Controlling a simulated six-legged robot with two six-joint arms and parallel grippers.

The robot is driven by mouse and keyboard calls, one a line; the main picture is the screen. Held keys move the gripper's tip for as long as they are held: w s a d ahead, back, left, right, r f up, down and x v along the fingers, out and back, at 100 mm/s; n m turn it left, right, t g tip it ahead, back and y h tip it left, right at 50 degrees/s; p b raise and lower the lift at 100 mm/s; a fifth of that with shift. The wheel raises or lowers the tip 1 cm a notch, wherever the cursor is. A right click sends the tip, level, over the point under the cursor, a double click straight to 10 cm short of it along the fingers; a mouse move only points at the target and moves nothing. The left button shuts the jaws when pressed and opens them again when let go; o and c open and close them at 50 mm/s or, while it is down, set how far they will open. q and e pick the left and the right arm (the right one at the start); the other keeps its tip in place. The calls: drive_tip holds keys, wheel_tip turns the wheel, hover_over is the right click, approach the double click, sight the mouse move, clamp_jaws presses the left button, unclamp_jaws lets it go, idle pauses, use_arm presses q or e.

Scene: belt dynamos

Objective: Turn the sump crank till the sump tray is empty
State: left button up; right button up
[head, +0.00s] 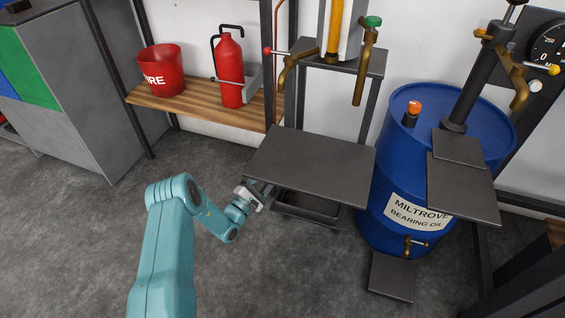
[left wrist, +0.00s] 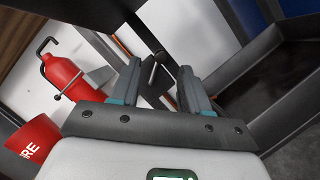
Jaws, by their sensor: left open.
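My left gripper (head: 262,188) is at the left edge of the dark plate, near the dark sump tray (head: 312,212) low beneath it. In the left wrist view the gripper's two fingers (left wrist: 161,68) are apart. A small dark handle with a thin metal pin, seemingly the sump crank (left wrist: 154,66), shows between the fingertips; I cannot tell if it touches them. In the head view the crank is hidden by the gripper and plate. The tray's inside is mostly covered, so its oil level cannot be seen. My right gripper is not in view.
The dark plate (head: 310,165) overhangs the tray. A blue oil drum (head: 381,190) with a brass tap stands to the right. A red bucket (head: 160,72) and fire extinguisher (head: 230,70) stand on a wooden shelf (head: 196,108) behind. Floor at left is clear.

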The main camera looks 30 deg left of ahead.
use_arm(q)
drive_tip(key=b+x, duration=0.1)
drive_tip(key=x, duration=0.5)
drive_tip(key=shift+w+d+b, duration=0.15)
drive_tip(key=shift+w+b, duration=0.15)
drive_tip(key=shift+b, duration=0.1)
drive_tip(key=shift+w+r, duration=0.15)
drive_tip(key=shift+w, duration=0.45)
clamp_jaws()
